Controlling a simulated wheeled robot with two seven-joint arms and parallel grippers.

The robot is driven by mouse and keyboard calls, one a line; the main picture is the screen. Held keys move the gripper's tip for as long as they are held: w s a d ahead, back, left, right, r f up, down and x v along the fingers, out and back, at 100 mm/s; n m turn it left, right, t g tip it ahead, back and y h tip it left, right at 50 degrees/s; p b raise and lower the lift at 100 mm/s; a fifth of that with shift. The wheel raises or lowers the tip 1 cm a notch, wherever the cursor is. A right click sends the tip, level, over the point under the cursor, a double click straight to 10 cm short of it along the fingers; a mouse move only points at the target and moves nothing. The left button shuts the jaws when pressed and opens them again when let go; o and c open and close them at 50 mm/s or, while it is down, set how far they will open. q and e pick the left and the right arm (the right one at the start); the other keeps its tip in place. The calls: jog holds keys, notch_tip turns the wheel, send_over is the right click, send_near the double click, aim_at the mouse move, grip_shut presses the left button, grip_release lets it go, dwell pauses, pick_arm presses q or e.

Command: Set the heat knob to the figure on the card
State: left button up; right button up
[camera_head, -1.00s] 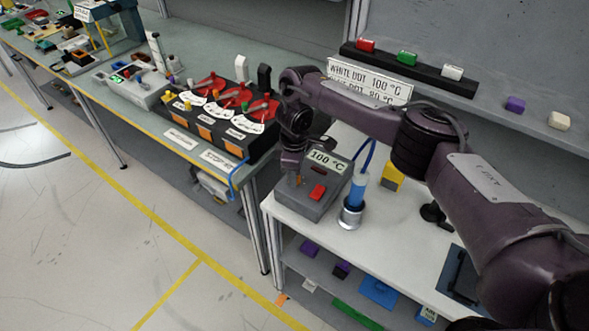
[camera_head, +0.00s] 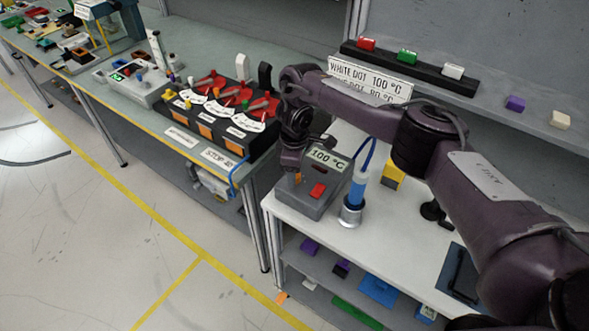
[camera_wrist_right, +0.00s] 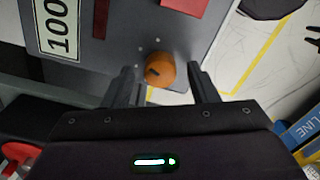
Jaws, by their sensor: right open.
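A grey box (camera_head: 323,206) stands at the left end of the white table. A pale panel reading "100 °C" (camera_head: 324,158) and a red block (camera_head: 318,190) are on its top. Its orange knob (camera_wrist_right: 160,69) shows a short dark mark in the right wrist view, with small pale dots on the box around it. My right gripper (camera_wrist_right: 166,73) is open, its two dark fingers on either side of the knob; I cannot tell whether they touch it. In the head view my right gripper (camera_head: 297,175) hides most of the knob. My left gripper is not in view.
A sign (camera_head: 368,80) behind my arm reads "WHITE DOT 100 °C"; its lower line is partly hidden. A blue-topped cylinder (camera_head: 355,192) stands close right of the box. A yellow block (camera_head: 392,178) is behind it. Black units with red levers (camera_head: 208,82) stand on the left bench.

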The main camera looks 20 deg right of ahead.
notch_tip(320, 180, up, 7)
jog(key=shift+f+p, duration=0.2)
jog(key=shift+p, duration=0.95)
jog(key=shift+r, duration=0.55)
